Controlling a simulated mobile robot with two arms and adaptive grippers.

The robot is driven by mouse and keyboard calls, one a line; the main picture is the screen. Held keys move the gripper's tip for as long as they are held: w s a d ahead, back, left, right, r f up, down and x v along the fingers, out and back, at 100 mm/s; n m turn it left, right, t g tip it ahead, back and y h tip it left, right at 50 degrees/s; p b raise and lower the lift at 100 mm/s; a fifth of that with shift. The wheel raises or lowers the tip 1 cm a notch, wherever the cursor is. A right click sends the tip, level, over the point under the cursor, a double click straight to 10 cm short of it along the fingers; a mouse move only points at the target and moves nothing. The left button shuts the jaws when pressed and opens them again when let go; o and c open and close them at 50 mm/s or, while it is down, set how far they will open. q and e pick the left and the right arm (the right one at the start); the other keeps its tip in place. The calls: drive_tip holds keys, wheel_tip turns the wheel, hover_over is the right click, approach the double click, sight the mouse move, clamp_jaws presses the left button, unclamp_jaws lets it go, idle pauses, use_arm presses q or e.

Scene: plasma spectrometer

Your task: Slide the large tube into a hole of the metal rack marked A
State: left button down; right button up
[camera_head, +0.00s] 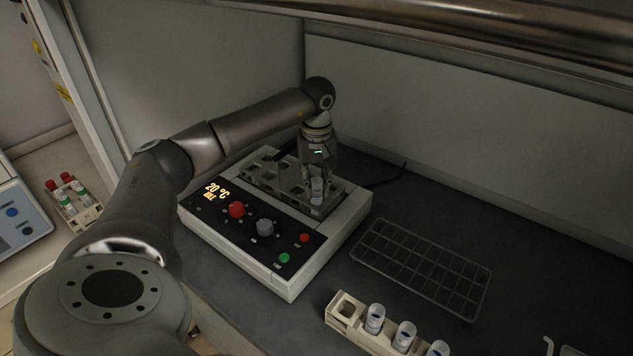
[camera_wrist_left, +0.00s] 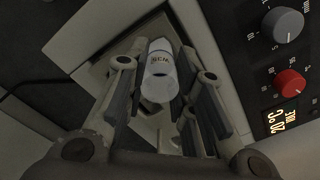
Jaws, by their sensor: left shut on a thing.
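My left gripper (camera_head: 318,181) is over the right end of a metal rack (camera_head: 283,199) with square holes, set in the top of a heater box. It is shut on a large pale tube (camera_head: 316,190). In the left wrist view the tube (camera_wrist_left: 160,82) is between the fingers (camera_wrist_left: 163,72), with dark lettering near its far end. I cannot tell whether the tube's lower end is inside a hole or just above it. No letter A can be read on the rack. My right gripper is not in view.
The white heater box (camera_head: 290,283) has a red knob (camera_head: 236,209), a grey knob (camera_head: 265,227) and a lit display. A pale rack (camera_head: 339,322) with several white-capped tubes and one empty hole is in front. An empty wire rack (camera_head: 421,269) lies right.

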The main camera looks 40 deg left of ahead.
use_arm(q)
drive_tip(key=c, duration=1.1)
unclamp_jaws()
drive_tip(key=shift+c, duration=0.2)
wheel_tip(320, 180, up, 12)
